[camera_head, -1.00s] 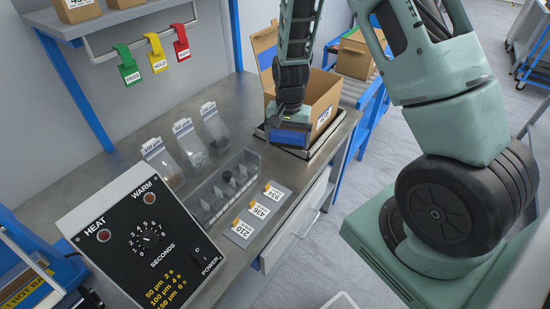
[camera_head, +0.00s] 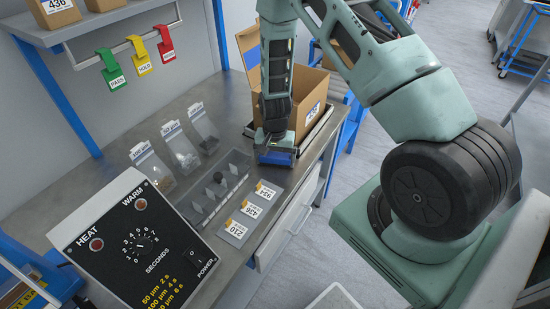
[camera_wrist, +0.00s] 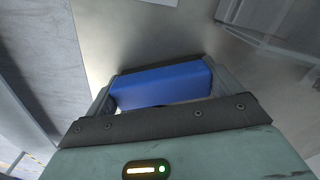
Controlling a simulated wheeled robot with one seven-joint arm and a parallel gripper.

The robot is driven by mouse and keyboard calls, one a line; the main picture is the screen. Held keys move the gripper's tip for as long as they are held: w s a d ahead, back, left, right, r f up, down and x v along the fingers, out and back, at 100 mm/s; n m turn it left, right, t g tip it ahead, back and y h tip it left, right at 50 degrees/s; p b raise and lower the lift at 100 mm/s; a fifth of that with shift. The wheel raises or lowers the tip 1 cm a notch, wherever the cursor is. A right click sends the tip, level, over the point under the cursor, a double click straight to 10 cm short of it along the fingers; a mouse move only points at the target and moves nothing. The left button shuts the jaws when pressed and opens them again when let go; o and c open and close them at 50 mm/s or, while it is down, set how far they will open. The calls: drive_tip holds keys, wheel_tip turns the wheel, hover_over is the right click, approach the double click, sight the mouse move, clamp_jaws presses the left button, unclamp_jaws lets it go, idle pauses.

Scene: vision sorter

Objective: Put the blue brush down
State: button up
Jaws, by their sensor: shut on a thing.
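The blue brush (camera_head: 277,158) is a blue block-shaped piece held low over the grey workbench, just in front of the open cardboard box. My gripper (camera_head: 274,146) is above it and shut on it. In the wrist view the blue brush (camera_wrist: 162,86) fills the space between the fingers of my gripper (camera_wrist: 160,92). The underside of the brush is hidden, so I cannot tell whether it touches the bench.
The open box (camera_head: 312,98) stands on a tray behind the gripper. A divided clear bin (camera_head: 216,189), labelled cards (camera_head: 251,209) and small bags (camera_head: 181,148) lie to the left. The heater box (camera_head: 135,240) is at front left. Bare bench (camera_head: 227,108) shows behind.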

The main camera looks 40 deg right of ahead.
drive_tip(key=shift+f, duration=0.1)
drive_tip(key=o, duration=1)
